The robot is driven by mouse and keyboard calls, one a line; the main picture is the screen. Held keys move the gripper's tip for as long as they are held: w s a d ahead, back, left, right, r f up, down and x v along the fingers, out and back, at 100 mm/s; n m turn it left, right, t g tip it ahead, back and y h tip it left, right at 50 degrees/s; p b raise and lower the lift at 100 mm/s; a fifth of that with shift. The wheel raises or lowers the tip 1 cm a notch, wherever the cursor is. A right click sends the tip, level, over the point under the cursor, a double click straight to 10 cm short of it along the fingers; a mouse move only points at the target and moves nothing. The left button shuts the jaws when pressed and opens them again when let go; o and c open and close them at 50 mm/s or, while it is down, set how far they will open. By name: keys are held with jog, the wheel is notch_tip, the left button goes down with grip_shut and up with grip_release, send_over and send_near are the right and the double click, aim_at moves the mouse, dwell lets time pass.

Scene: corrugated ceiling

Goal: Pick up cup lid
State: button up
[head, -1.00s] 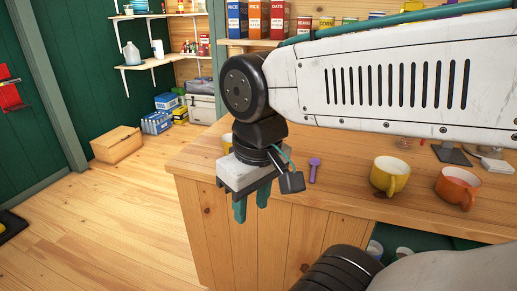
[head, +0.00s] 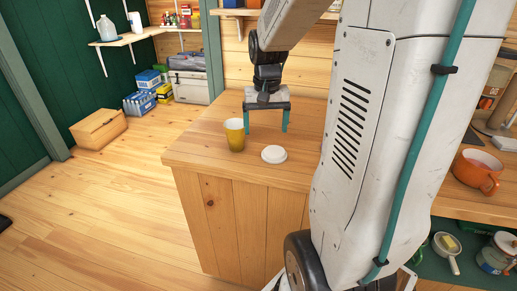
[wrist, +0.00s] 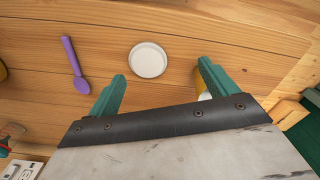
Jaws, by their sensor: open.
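The white round cup lid (head: 274,154) lies flat on the wooden counter near its front edge. It also shows in the wrist view (wrist: 148,60), in line with the space between the fingers. A yellow cup (head: 235,134) stands upright just left of the lid in the head view. In the wrist view a yellow cup shows partly behind the right finger. My gripper (head: 266,124) points down above the counter, behind the lid in the head view. Its teal fingers (wrist: 162,70) are wide apart with nothing between them, and it is not touching the lid.
A purple spoon (wrist: 75,62) lies on the counter left of the lid in the wrist view. An orange mug (head: 478,171) stands at the right of the counter (head: 210,160). My arm hides much of the counter's middle. A cardboard box (head: 98,129) sits on the floor.

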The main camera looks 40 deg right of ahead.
jog(key=m, duration=0.1)
send_over(274, 150)
notch_tip(274, 150, down, 3)
jog(key=shift+a+f, duration=0.1)
notch_tip(274, 150, down, 7)
jog(key=shift+f, duration=0.15)
jog(key=c, duration=0.8)
